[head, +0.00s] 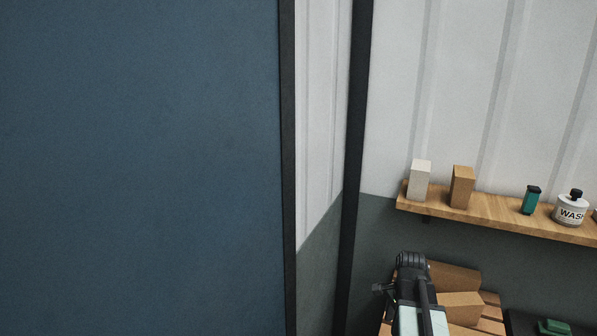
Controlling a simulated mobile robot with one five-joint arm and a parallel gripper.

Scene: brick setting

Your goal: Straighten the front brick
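Two brown blocks that look like bricks lie on a slatted wooden surface (491,327) at the bottom right of the head view. The nearer block (462,309) shows a tan top, and my arm covers its left end. The farther block (455,277) lies behind it and is set at a different angle. My gripper (411,261) is at the dark far end of my arm, in front of the blocks' left ends in the picture. I cannot tell whether it touches either block. Its fingers are not clear, so its opening is hidden.
A wooden wall shelf (478,208) above holds a white box (420,180), a brown box (462,187), a teal container (531,200) and a WASH bottle (571,209). A dark case with a green item (553,327) is at lower right. A blue panel (140,170) fills the left.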

